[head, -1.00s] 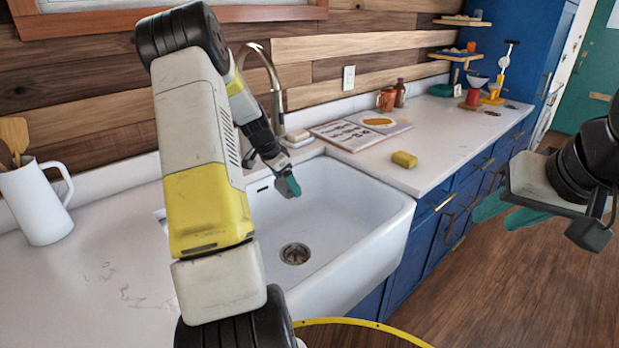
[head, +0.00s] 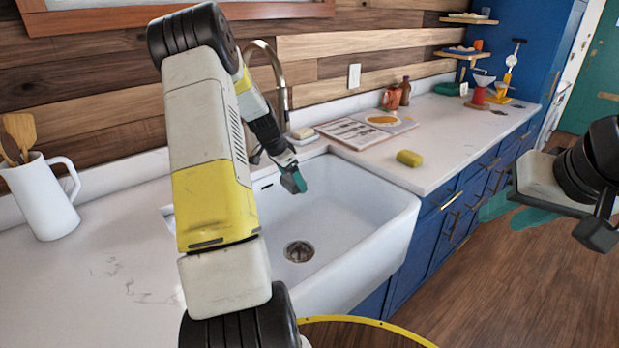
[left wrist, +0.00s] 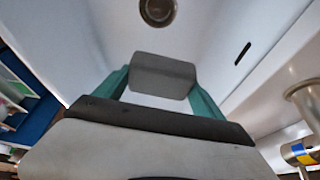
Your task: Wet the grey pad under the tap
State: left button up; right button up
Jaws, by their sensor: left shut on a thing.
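My left gripper (head: 293,182) hangs over the white sink (head: 345,215), near its back left part, with its teal fingers pointing down. In the left wrist view it is shut on the grey pad (left wrist: 163,78), one finger on each side. In the head view the pad is mostly hidden by the fingers. The curved metal tap (head: 283,75) stands behind the sink, partly hidden by my left arm; part of it also shows at the right of the left wrist view (left wrist: 305,105). No water is visible. My right gripper (head: 515,208) is empty, its fingers apart, at the right.
A soap dish (head: 301,135) sits by the tap. A white jug (head: 42,195) with wooden utensils stands at left. The basin around the drain (head: 299,251) is clear.

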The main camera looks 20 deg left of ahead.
dwell(0.4)
pick_arm(q)
jog(key=shift+s+a, duration=0.2)
jog(key=shift+s, duration=0.3)
jog(key=shift+d, duration=0.1)
jog(key=s+d, duration=0.2)
jog(key=d, duration=0.5)
jog(key=shift+s+d, duration=0.2)
jog(key=shift+s, duration=0.1)
dwell(1.2)
jog(key=s+d+r, duration=0.1)
jog(key=d+r, duration=0.3)
jog(key=shift+s+d, duration=0.3)
jog(key=shift+d, duration=0.05)
